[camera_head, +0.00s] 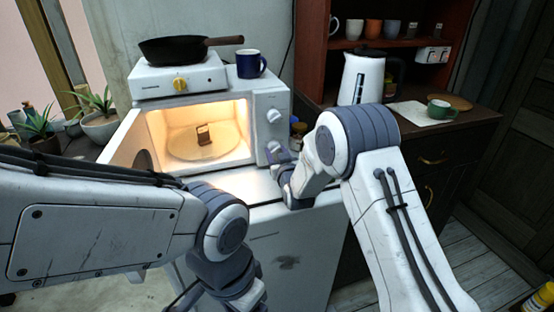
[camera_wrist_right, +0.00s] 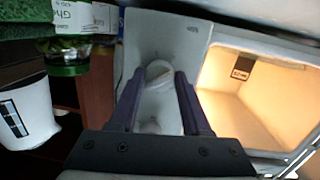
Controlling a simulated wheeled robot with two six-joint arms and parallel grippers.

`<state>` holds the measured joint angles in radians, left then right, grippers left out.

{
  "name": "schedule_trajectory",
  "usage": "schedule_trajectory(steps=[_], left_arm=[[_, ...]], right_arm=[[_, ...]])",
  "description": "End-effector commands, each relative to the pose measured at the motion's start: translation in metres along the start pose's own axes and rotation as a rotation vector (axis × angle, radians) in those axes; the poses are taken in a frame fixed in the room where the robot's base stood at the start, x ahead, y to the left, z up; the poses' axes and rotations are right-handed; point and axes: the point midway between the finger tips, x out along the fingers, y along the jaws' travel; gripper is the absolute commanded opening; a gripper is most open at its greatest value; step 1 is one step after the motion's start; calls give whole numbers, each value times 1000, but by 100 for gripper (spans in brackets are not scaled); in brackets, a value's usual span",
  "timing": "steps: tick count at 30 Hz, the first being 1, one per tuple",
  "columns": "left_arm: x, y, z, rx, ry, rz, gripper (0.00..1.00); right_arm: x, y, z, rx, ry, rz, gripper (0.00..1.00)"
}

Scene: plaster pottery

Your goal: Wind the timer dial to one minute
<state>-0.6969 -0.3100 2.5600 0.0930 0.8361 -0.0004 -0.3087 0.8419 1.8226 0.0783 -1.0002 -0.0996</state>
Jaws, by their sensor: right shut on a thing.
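The white microwave (camera_head: 262,93) has its door (camera_head: 124,143) open on the left and its inside lit. Its right panel carries two pale round dials. The upper dial (camera_head: 273,115) is free. My right gripper (camera_head: 279,155) is at the lower dial (camera_wrist_right: 158,78), the timer dial, its fingers (camera_wrist_right: 160,75) shut on either side of it. The wrist view is upside down, so the upper dial (camera_wrist_right: 154,126) shows below. Dial markings are too small to read. My left arm crosses the lower left; its gripper fingers are out of frame.
A small brown item (camera_head: 204,134) stands on the microwave's turntable. A hot plate (camera_head: 150,83) with a black pan (camera_head: 172,48) and a blue mug (camera_head: 251,64) are on top.

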Motion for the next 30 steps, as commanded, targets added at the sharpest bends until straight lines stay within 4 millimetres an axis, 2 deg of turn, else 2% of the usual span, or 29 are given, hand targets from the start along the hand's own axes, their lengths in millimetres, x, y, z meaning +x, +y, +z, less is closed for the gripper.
schedule_trajectory(steps=[1, 15, 30], left_arm=[[8, -1, 0, 0, 0, 0, 77], [43, -3, 2, 0, 0, 0, 77], [62, -4, 3, 0, 0, 0, 77]], right_arm=[[0, 0, 1, 44, 2, -4, 0], [0, 1, 0, 487, -26, -48, 0], [0, 2, -3, 861, -51, -84, 0]])
